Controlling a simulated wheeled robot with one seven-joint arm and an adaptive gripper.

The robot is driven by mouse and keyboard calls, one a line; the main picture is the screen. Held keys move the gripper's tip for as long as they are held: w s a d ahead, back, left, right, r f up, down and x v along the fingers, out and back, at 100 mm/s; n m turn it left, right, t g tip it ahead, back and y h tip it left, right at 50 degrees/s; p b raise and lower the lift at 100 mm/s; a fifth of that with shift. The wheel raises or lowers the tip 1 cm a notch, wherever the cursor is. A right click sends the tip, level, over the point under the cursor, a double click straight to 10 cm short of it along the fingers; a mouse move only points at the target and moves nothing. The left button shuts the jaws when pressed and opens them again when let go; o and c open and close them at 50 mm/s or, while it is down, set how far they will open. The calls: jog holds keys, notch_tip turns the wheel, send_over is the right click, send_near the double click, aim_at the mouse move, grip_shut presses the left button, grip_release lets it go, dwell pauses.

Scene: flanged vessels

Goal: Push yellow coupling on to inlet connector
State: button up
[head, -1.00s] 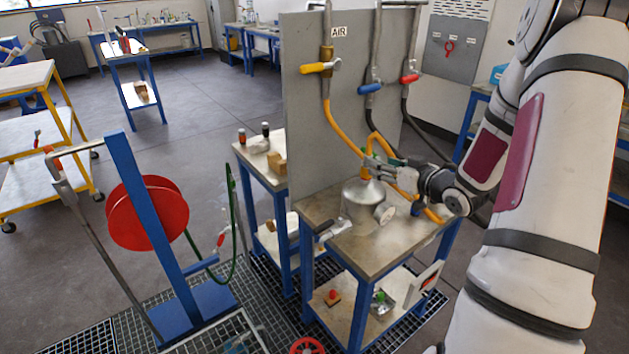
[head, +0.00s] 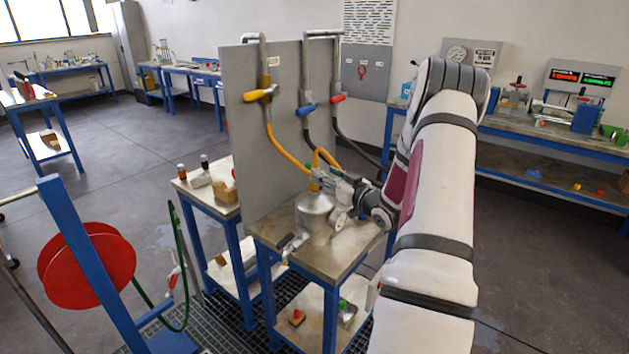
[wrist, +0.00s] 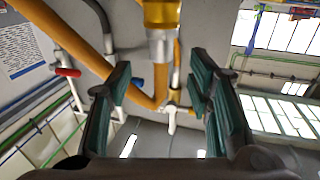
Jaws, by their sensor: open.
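The metal vessel (head: 315,218) stands on the small bench, with a yellow hose (head: 288,155) running down to its top from the yellow-handled valve (head: 262,94). My gripper (head: 320,182) is at the vessel's top, in front of the hose end. In the wrist view my gripper (wrist: 157,72) is open, its dark green finger pads wide apart. The yellow coupling (wrist: 162,12) with a metal collar (wrist: 161,47) shows at the top centre, between the lines of the fingers, with neither pad visibly touching it. The inlet connector is hidden or too small to tell apart.
A grey upright panel (head: 245,130) stands behind the bench, with blue (head: 306,111) and red (head: 338,98) valve handles and dark hoses. A red hose reel (head: 80,265) stands front left. A second bench (head: 215,165) is left of the panel. Floor at right is open.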

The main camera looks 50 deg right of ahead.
jog(key=shift+w+d+p, duration=0.15)
jog(key=shift+w+d, duration=0.1)
jog(key=shift+w, duration=1.15)
jog(key=shift+w+d+p, duration=0.15)
jog(key=shift+w+d, duration=0.05)
jog(key=shift+w, duration=1.2)
grip_shut()
